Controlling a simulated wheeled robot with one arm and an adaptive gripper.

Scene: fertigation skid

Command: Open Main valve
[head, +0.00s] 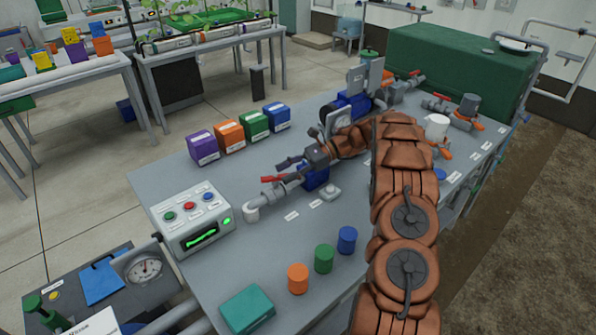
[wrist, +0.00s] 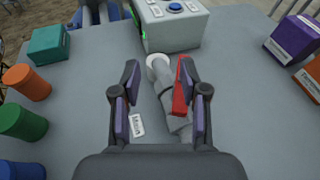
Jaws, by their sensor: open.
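The valve with a red lever (wrist: 180,88) sits on a grey pipe (wrist: 160,66) along the tabletop. A small label that seems to read "Main" (wrist: 137,125) lies beside it. In the head view the red lever (head: 272,179) shows just ahead of the fingers, above the pipe (head: 264,198). My gripper (head: 288,171) is open over this valve. In the wrist view my gripper (wrist: 159,70) has the lever between its fingers, close to the right finger. The lever runs roughly along the pipe. Contact with the finger cannot be told.
A control box (head: 194,217) with buttons stands beyond the pipe end. Orange (head: 298,279), green (head: 324,258) and blue (head: 347,240) cylinders and a teal box (head: 247,310) stand near the front edge. Several coloured boxes (head: 230,136) line the back. Another valve (head: 437,147) is at right.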

